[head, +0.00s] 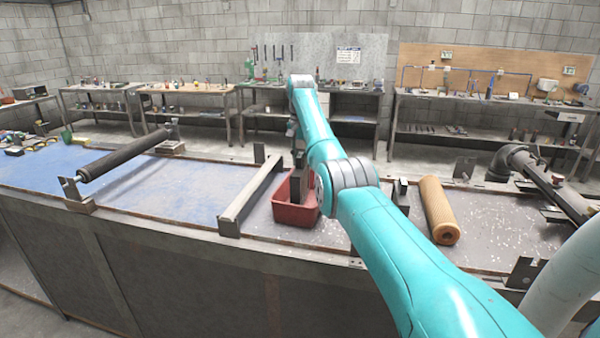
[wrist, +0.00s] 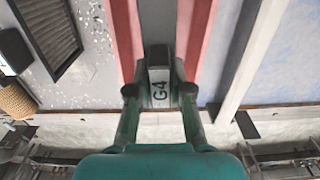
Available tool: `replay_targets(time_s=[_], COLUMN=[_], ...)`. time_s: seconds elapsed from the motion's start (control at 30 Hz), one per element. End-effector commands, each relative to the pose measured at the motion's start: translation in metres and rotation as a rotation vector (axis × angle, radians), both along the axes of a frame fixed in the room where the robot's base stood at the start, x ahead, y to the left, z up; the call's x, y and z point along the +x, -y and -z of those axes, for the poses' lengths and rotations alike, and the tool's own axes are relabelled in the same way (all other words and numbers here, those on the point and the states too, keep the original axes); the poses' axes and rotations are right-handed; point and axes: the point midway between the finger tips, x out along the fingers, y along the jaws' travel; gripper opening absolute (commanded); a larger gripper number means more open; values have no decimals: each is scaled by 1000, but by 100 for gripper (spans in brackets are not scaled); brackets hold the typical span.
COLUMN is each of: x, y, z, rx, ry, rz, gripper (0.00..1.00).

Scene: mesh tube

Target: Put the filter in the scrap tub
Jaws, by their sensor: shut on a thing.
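The filter is a narrow dark-and-grey block marked G4 in the wrist view (wrist: 159,88). My gripper (wrist: 159,92) is shut on it, one finger on each side. In the head view the dark filter (head: 299,186) hangs upright at the mouth of the red scrap tub (head: 296,215). The tub's red walls also show on both sides of the filter in the wrist view (wrist: 126,40). I cannot tell whether the filter's lower end touches the tub floor.
A ribbed tan cylinder (head: 437,210) lies on the bench right of my arm. A grey crossbar (head: 250,195) stands just left of the tub. A dark roller (head: 125,153) lies further left, above blue bench surface (head: 190,190). Dark pipework (head: 550,182) is at far right.

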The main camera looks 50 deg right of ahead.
Motion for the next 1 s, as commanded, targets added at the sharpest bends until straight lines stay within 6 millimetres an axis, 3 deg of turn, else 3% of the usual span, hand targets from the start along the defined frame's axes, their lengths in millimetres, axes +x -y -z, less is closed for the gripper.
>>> replay_targets(time_s=[0.4,0.77,0.8,0.87,1.0], x=[0,0,0,0,0], y=[0,0,0,0,0], z=[39,42,42,42,42], rx=[-1,-1,-1,-1,-1], ry=[2,2,1,1,1], rz=[-1,-1,-1,-1,-1], gripper=[0,0,30,45,45])
